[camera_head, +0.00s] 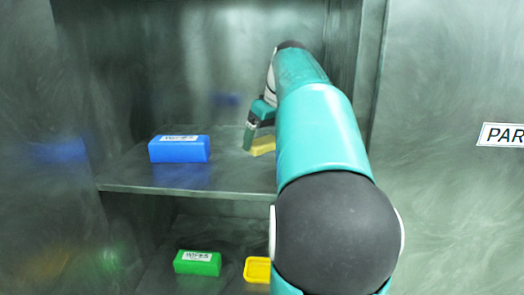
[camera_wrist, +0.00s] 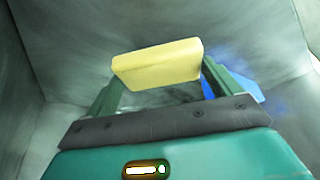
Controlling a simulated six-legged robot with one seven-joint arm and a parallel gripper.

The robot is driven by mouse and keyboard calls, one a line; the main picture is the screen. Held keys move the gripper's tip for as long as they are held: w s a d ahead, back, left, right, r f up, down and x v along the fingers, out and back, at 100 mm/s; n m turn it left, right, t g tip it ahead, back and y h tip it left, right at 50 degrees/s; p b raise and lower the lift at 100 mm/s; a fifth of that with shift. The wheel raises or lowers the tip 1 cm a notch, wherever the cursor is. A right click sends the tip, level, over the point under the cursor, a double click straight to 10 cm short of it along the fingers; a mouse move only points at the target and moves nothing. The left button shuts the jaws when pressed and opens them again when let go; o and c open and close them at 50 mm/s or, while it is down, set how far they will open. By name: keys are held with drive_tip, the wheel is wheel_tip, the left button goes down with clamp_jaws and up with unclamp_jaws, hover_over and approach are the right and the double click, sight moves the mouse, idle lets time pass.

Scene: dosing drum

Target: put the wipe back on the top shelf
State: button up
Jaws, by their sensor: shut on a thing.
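The wipe, a pale yellow block (camera_head: 263,146), is at the top shelf (camera_head: 225,178), right of the blue box. My gripper (camera_head: 250,139) reaches into the cabinet and is shut on the wipe. The wrist view shows the wipe (camera_wrist: 158,64) across the ends of the two green fingers of my gripper (camera_wrist: 160,88). The wipe looks low over the shelf surface; I cannot tell whether it touches. My arm hides the right part of the shelf and the wipe's right side in the head view.
A blue box (camera_head: 179,150) with a white label stands on the top shelf at left. On the level below are a green labelled box (camera_head: 197,263) and a yellow tray-like item (camera_head: 257,270), partly hidden by my arm. Cabinet walls enclose the shelf; a sign (camera_head: 502,135) is at right.

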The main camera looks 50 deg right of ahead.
sight(268, 142)
wheel_tip(268, 142, down, 4)
drive_tip(key=shift+w+f, duration=0.1)
drive_tip(key=shift+f, duration=0.1)
drive_tip(key=shift+w, duration=0.1)
drive_tip(key=o, duration=0.6)
